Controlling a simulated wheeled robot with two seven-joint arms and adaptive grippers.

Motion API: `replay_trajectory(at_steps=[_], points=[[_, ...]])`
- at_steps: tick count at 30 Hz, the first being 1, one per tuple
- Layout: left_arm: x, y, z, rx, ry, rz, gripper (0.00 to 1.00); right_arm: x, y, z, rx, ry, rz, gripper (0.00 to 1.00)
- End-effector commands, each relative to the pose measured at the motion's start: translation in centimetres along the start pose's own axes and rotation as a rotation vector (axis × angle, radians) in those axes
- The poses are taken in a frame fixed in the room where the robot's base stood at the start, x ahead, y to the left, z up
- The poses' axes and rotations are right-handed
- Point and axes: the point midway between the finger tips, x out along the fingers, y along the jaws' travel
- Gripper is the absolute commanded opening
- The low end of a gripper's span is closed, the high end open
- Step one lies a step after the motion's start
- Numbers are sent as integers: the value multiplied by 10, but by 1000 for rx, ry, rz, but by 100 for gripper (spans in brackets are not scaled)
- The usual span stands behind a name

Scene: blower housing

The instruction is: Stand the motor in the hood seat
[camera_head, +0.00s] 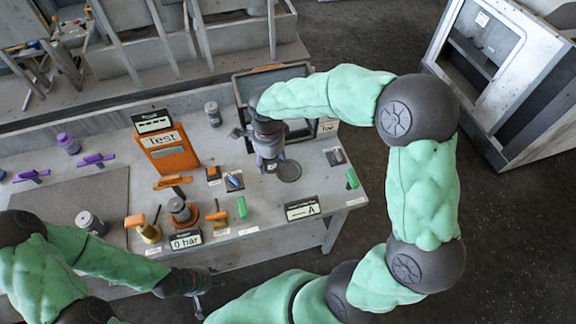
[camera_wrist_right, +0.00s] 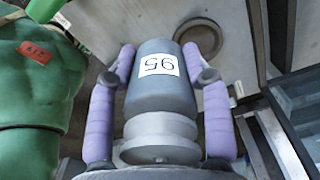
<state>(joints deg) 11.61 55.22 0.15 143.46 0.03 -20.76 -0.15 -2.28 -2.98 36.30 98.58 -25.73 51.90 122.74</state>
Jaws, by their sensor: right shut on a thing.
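The grey cylinder labelled "95" (camera_wrist_right: 160,85), which looks like the motor, is between the purple fingers of my right gripper (camera_wrist_right: 160,100), and they are shut on it. In the head view my right gripper (camera_head: 269,158) points down over the right part of the table, with the cylinder mostly hidden beneath it. A dark round disc (camera_head: 289,172), possibly the hood seat, lies just right of it. A round ring (camera_wrist_right: 199,38) shows beyond the cylinder in the wrist view. My left gripper (camera_head: 198,283) is low, in front of the table edge; its fingers are too small to read.
An orange "Test" box (camera_head: 170,152) and a grey can (camera_head: 213,113) stand left of my right gripper. An open dark frame (camera_head: 272,88) rises behind it. Orange-handled parts (camera_head: 146,229) and an "A" sign (camera_head: 302,208) line the front. A grey cabinet (camera_head: 500,70) stands right.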

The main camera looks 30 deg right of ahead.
Motion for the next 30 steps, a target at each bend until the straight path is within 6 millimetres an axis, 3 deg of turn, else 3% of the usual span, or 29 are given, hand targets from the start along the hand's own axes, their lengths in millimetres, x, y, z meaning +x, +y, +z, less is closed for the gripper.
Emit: replay_trajectory(at_steps=[3, 12, 20, 27, 30], points=[[8, -3, -1, 0, 1, 0, 40, 14, -12, -23, 6, 0, 1, 1], [21, -8, -1, 0, 1, 0, 40, 55, -29, -54, 2, 0, -1, 1], [24, -9, -2, 0, 1, 0, 40, 66, -34, -63, 0, 0, -1, 1], [34, -12, -2, 0, 1, 0, 40, 98, -36, -67, -1, 1, 1, 1], [35, -12, -2, 0, 1, 0, 40, 102, -36, -66, -1, 0, -2, 1]])
